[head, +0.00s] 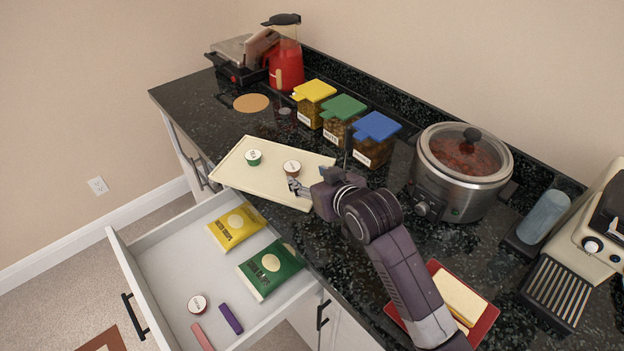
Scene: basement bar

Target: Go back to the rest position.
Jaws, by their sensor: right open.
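My right gripper (318,170) is open and hangs over the right end of a cream tray (231,173) on the black counter. A green-topped pod (253,157) lies further left on the tray. Nothing shows between the fingers. My right arm reaches in from the lower right, across the counter. My left gripper is not in view.
An open drawer (168,265) below holds yellow and green packets, a pod and two bars. Lidded jars (343,120) stand behind the tray. A slow cooker (462,171) and coffee machine (590,240) stand right. A red tray (483,325) with slices lies beside my arm.

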